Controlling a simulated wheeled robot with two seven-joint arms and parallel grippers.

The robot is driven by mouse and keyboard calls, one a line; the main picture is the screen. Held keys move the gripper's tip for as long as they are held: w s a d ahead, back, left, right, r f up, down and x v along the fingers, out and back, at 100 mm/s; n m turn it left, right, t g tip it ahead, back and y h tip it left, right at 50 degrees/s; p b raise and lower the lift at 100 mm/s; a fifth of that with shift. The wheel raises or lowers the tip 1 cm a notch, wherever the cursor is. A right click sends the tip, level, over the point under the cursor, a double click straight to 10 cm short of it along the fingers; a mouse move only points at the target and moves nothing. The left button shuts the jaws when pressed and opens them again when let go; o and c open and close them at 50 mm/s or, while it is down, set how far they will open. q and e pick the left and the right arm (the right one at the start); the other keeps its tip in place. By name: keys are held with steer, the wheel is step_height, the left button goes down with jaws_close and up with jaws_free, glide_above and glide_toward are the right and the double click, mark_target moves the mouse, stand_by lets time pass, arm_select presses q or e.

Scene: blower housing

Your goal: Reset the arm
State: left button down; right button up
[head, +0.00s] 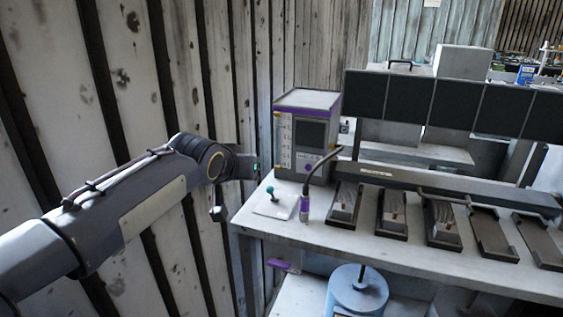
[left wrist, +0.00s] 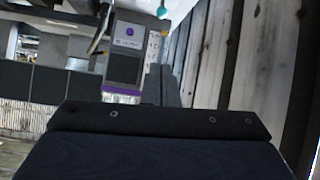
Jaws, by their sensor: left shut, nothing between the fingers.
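My left arm comes in from the left in the head view, raised in front of the plank wall. Its gripper (head: 250,166) is at the table's left end, to the left of a grey box device with purple trim (head: 306,140). The gripper is shut and empty. In the left wrist view the same device (left wrist: 125,55) appears upside down, beyond the dark wrist housing that fills the bottom. My right gripper is in neither view.
A white pad with a teal-topped knob (head: 272,207) and a purple-based curved stalk (head: 305,205) stand near the table's left front. Several dark trays (head: 490,235) line the table (head: 400,262). A blue cylinder (head: 357,292) is below. The plank wall (head: 100,150) is close on the left.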

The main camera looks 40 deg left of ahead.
arm_select(q)
steer(key=s+d+f+m+g+h+p, duration=0.1)
steer(key=s+d+f+g+h+p, duration=0.1)
steer(key=s+d+f, duration=0.3)
steer(key=s+d+f+m+g+h+p, duration=0.2)
steer(key=s+d+f+h+p, duration=0.2)
steer(key=s+d, duration=0.9)
steer(key=d+f+h, duration=0.1)
steer(key=d+f, duration=0.1)
steer(key=d, duration=0.2)
steer(key=shift+s+d+m+g+h+p, duration=0.3)
steer(key=shift+s+d+g, duration=0.05)
steer(key=shift+d+g, duration=0.05)
steer(key=shift+f, duration=0.1)
